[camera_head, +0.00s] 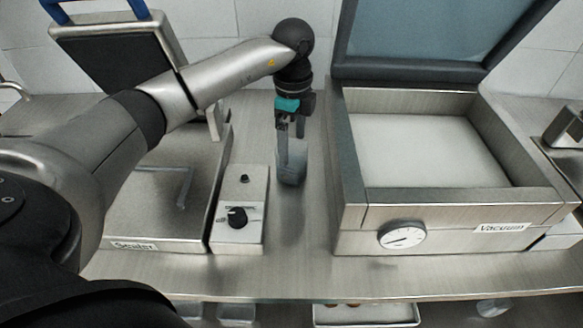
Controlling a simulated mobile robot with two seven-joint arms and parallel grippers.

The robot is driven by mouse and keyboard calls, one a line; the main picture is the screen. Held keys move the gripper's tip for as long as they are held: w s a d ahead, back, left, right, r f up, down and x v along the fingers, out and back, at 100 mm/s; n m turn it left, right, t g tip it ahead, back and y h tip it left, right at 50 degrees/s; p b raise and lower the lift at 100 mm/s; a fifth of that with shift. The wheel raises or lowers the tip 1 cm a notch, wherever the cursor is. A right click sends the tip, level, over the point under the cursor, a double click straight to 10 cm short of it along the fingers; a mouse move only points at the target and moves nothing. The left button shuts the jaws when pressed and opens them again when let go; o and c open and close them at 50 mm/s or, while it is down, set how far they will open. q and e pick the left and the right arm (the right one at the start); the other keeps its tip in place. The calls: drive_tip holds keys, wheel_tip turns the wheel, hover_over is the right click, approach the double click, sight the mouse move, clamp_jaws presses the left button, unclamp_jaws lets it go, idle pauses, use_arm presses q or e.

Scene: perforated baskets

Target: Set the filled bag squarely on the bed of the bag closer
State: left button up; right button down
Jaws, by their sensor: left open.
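The bag closer (135,217), labelled "Sealer", stands at the left with a flat metal bed; its dark, blue-handled lid (112,48) is raised behind it. My left arm crosses in front of part of the bed. A small pale grey-blue piece (292,170), perhaps the filled bag, stands upright on the counter right of the control box. My left gripper (291,133) points down directly above it, open, with its fingers around or just above its top; I cannot tell whether they touch it. My right gripper is not in view.
A control box (240,190) with a black knob stands beside the sealer. A large open vacuum machine (350,215) with a gauge (402,235) fills the right side. A narrow strip of counter (300,235) between them is clear. A tray (366,314) shows below the counter.

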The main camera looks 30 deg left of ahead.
sight(292, 156)
use_arm(q)
drive_tip(key=f, duration=0.6)
drive_tip(key=shift+s+b, duration=0.2)
drive_tip(key=shift+b, duration=0.15)
drive_tip(key=shift+r, duration=0.15)
clamp_jaws()
idle(0.3)
